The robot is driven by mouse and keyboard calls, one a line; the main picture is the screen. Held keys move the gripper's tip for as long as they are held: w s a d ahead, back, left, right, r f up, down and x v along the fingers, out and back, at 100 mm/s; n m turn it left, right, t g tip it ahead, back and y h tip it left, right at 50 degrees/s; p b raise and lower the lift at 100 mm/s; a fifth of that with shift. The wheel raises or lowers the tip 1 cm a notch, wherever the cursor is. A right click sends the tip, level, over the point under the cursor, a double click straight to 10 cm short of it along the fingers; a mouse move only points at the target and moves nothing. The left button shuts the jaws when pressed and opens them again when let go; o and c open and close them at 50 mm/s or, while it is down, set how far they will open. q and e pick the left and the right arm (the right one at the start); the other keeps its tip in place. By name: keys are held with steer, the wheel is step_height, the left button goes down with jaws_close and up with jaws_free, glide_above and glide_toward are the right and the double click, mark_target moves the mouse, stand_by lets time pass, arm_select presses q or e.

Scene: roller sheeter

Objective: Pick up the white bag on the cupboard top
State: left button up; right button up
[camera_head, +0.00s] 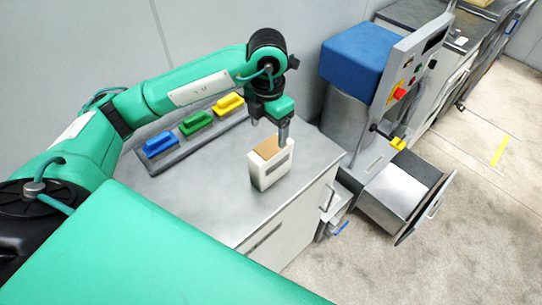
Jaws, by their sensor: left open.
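The white bag (272,169) stands upright on the cupboard top (215,205), near its right part. It is a small white box-like bag with a tan top and a dark slot-like mark on its front. My left gripper (284,143) points down just above the bag's back right edge. Its fingers overlap the bag's top edge in the picture, and I cannot tell whether they touch it. The left gripper is open. My right gripper is not in view.
A grey tray with blue (160,145), green (196,123) and yellow (230,103) brushes lies along the wall side of the cupboard top. A machine with a blue cover (360,55) stands to the right, with an open metal drawer (397,190). The front of the cupboard top is clear.

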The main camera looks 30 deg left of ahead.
mark_target(271, 146)
arm_select(q)
step_height(271, 146, down, 4)
steer(key=shift+f+p, duration=0.15)
steer(key=shift+p, duration=0.3)
steer(key=shift+w+f, duration=0.1)
steer(key=shift+f, duration=0.25)
steer(key=shift+w+d+f+p, duration=0.1)
steer(key=shift+w+f+p, duration=0.1)
steer(key=shift+f+p, duration=0.75)
steer(key=f+p, duration=0.1)
steer(key=f, duration=0.2)
steer(key=shift+w, duration=0.2)
steer(key=shift+f, duration=0.25)
steer(key=c, duration=1.1)
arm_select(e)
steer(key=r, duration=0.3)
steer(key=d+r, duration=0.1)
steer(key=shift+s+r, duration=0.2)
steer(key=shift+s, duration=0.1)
arm_select(q)
steer(key=shift+r, duration=0.1)
